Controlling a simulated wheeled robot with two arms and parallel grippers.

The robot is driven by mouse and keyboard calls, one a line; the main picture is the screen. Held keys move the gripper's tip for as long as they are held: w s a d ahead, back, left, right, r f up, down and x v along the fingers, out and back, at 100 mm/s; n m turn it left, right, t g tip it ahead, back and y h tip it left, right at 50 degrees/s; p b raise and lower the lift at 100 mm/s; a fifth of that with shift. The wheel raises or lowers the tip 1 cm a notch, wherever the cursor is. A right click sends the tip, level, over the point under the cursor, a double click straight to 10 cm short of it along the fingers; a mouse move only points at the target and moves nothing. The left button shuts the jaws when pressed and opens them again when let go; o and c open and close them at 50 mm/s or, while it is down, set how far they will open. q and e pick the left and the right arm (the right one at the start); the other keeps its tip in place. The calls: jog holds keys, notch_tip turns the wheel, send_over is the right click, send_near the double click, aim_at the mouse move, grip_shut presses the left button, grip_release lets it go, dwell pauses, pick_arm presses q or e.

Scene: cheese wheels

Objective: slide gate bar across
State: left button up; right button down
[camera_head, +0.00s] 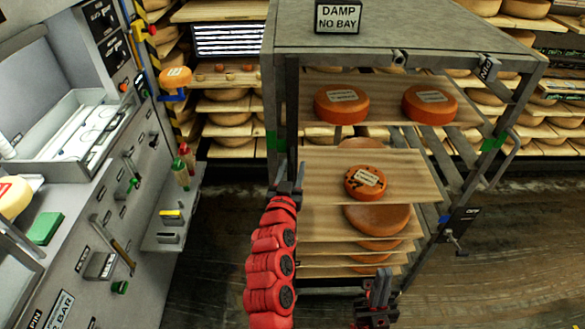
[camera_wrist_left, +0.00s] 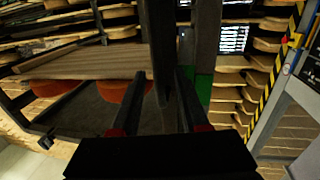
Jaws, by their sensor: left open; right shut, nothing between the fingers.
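A grey metal rack (camera_head: 400,40) holds wooden shelves with orange cheese wheels. A dark upright post (camera_head: 291,110) stands at its left front; I cannot tell whether this is the gate bar. My left gripper (camera_head: 287,182) is at this post, fingers open. In the left wrist view, the open left gripper (camera_wrist_left: 158,85) has the dark upright (camera_wrist_left: 158,40) between its fingers; contact cannot be told. My right gripper (camera_head: 377,285) is shut and empty, low in front of the rack. A latch with a small tag (camera_head: 458,222) is on the rack's right side.
A wooden board (camera_head: 330,185) with a spotted cheese wheel (camera_head: 366,182) juts out of the rack near my left gripper. A grey control panel (camera_head: 100,240) with levers and buttons stands at left. Floor (camera_head: 230,260) is clear between panel and rack.

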pick_arm(q)
grip_shut()
dwell(1.3)
